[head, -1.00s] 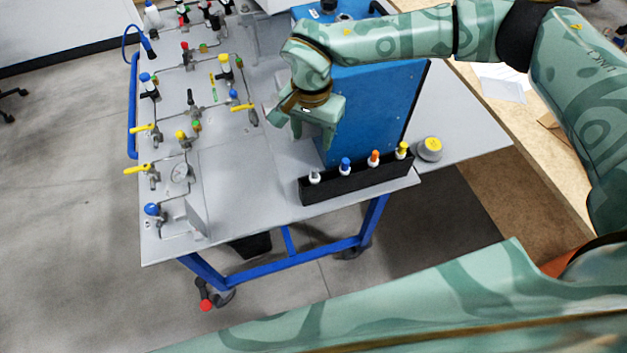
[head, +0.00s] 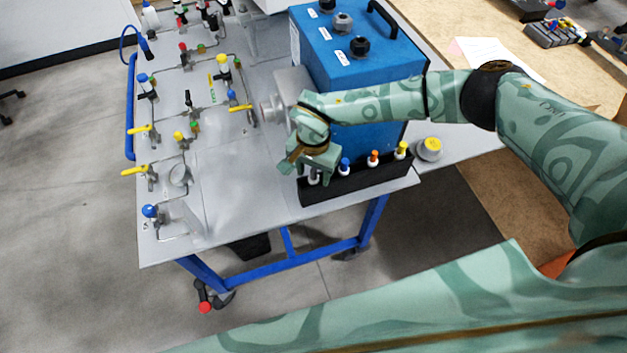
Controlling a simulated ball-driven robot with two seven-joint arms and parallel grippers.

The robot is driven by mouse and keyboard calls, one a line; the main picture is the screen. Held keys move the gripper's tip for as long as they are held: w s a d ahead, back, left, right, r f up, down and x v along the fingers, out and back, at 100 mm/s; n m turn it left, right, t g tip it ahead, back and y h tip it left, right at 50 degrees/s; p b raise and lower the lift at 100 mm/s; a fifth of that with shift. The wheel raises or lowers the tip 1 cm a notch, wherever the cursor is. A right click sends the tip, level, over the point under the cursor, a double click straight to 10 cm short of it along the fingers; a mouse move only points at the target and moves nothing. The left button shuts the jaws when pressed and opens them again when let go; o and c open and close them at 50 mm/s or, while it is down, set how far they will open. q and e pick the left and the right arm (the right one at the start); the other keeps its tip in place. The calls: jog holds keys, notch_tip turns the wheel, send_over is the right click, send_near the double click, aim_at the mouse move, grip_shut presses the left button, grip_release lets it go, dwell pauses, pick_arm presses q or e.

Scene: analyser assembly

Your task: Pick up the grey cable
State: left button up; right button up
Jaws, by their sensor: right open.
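The grey cable (head: 314,180) stands upright at the left end of a black rack (head: 365,187) on the front edge of the grey table. Only a small part of it shows below my right gripper. My right gripper (head: 316,172) is open and right at the grey cable's top, pointing down. Its fingers hide most of the cable, and I cannot tell whether they touch it. My left gripper is not in view.
Blue (head: 344,166), orange (head: 373,158) and yellow (head: 401,150) topped cables stand in the same rack. A blue box (head: 360,60) stands close behind my right arm. Valves and pipes fill the table's left side; its front middle is clear.

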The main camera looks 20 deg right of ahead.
jog(key=c, duration=1)
jog(key=shift+r, duration=0.1)
jog(key=shift+r+p, duration=3.2)
jog(key=shift+r, duration=9.25)
